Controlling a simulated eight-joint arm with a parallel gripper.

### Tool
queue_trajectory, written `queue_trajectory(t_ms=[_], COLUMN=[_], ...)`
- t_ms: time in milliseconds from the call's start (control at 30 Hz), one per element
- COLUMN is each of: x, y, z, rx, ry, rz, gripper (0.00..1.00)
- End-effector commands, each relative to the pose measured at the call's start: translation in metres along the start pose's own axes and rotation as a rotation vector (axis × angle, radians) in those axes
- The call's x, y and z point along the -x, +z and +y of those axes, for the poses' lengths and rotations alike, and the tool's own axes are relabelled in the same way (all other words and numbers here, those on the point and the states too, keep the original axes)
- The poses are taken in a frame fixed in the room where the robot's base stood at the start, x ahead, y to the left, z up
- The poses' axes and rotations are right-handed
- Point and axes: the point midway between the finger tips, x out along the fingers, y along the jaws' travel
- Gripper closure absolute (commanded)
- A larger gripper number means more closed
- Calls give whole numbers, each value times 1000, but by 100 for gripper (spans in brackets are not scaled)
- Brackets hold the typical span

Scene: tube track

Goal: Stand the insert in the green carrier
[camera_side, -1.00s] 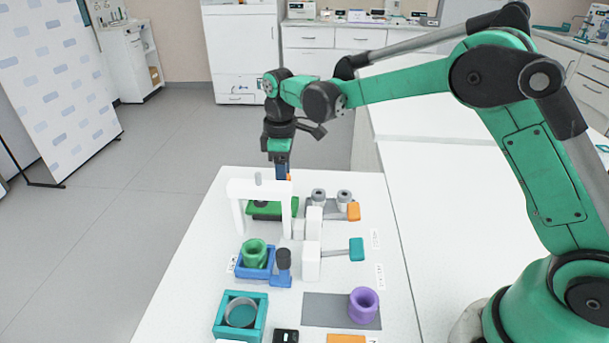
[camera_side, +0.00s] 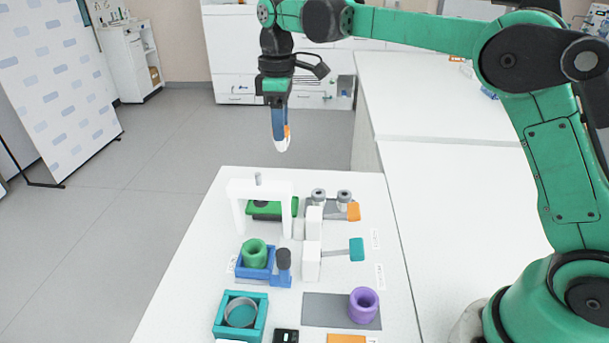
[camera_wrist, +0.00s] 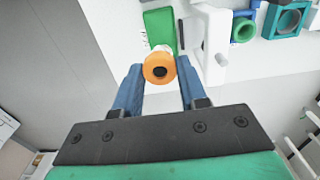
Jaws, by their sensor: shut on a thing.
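My gripper (camera_side: 280,128) has blue fingers and is shut on the insert (camera_wrist: 160,68), a small piece with an orange top and dark centre. In the side view its white lower end (camera_side: 282,145) points down below the fingers. It hangs in the air above the far end of the white bench, roughly upright. The green carrier (camera_side: 265,210) lies under a white arch, partly hidden by it. A green part, apparently this carrier, also shows in the wrist view (camera_wrist: 160,28) beyond the insert. The insert and the carrier are apart.
The white arch (camera_side: 238,207) stands over the carrier. White blocks with an orange lever (camera_side: 353,211) and a teal lever (camera_side: 357,249) stand to its right. Nearer are a blue holder (camera_side: 281,281) with a green ring (camera_side: 254,252), a teal tray (camera_side: 219,325) and a purple ring (camera_side: 363,306).

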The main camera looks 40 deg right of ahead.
Motion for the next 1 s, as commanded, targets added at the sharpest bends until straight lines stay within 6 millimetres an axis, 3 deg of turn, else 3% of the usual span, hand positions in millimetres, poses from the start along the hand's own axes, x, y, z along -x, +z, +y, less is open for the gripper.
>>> queue_trajectory(t_ms=[33,200,500,800,1000], x=[15,42,68,71,70], y=[0,0,0,-24,-29], z=[0,0,-2,-69,-115], rx=[0,0,6,249,412], ry=[0,0,0,-1,-1], rz=[0,0,0,0,0], gripper=[97,97,97,97,97])
